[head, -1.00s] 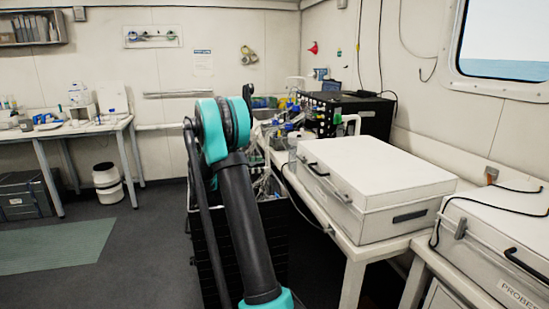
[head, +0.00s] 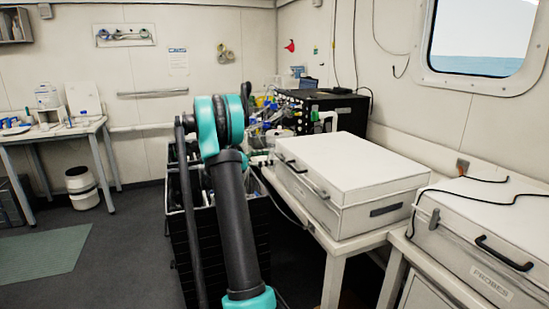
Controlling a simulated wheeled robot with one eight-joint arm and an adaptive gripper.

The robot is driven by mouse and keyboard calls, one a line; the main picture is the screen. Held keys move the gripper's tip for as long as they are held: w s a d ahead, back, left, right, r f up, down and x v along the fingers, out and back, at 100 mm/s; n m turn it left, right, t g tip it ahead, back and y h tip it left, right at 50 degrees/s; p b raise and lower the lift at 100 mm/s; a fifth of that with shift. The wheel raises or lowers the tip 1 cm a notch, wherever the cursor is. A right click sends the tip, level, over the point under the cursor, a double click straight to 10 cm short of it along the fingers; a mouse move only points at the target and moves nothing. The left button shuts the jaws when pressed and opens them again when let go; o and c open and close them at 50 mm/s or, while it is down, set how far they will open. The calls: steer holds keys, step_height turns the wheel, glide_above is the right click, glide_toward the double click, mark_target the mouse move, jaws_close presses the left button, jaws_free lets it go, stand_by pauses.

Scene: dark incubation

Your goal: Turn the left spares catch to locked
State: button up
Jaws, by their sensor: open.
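No label reading "spares" can be made out, so I cannot tell for sure which catch is meant. A closed white case (head: 350,163) stands on the bench at right of centre. A small latch-like fitting (head: 324,193) shows near its front corner, too small to read its position. A second white case (head: 480,225), marked PROBES, stands at the right edge with a grey catch (head: 433,219) left of its black handle (head: 503,252). My black and teal arm rises in the middle of the view. My gripper does not show.
A black slatted crate (head: 255,235) stands behind my arm, left of the bench. A black instrument box (head: 340,112) and bottles stand at the bench's far end. A dark cable lies over the PROBES case. The floor at left is open, with a green mat (head: 45,252).

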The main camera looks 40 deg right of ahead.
mark_target(279, 156)
steer(key=shift+x, duration=1.45)
